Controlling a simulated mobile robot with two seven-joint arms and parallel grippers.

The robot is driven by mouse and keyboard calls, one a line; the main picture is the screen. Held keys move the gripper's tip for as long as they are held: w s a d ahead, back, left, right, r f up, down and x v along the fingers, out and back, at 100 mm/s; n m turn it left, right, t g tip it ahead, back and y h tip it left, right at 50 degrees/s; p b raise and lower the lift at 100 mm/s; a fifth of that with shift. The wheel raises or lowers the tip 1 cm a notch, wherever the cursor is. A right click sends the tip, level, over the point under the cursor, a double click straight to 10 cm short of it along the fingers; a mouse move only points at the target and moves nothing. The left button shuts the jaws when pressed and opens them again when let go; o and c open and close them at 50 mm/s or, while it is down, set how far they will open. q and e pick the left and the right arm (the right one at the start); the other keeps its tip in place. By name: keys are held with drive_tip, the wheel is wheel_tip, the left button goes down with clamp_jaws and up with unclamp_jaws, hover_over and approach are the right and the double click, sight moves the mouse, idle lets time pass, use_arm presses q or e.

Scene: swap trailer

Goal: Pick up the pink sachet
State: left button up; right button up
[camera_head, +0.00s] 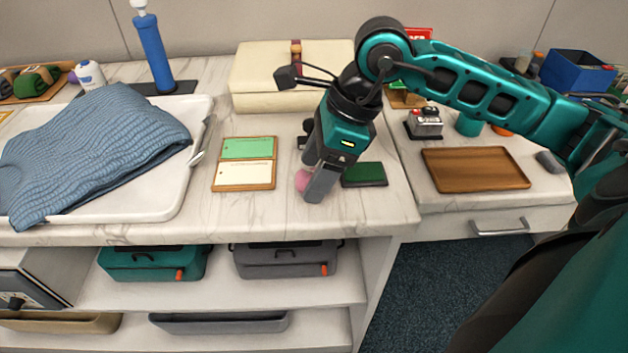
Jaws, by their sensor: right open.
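A small pink thing (302,181), which looks like the pink sachet, lies on the marble-patterned counter near its front edge. Only a small part of it shows at the left of my right gripper's lower finger. My right gripper (309,178) points down over it, with its fingers at or beside it. The jaws are open. The gripper hides most of the pink thing, so I cannot tell whether a finger touches it. My left gripper is not in view.
A wooden-framed board (245,186) with green and cream panels lies just left of the gripper. A dark green pad (365,174) lies close at its right. A white tray (165,205) with a blue cloth (95,150) fills the left. A cream case (262,78) stands behind.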

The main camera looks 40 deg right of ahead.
drive_tip(key=shift+w+a+f, duration=0.15)
drive_tip(key=shift+f, duration=0.25)
drive_tip(key=c, duration=1.1)
drive_tip(key=shift+r, duration=0.15)
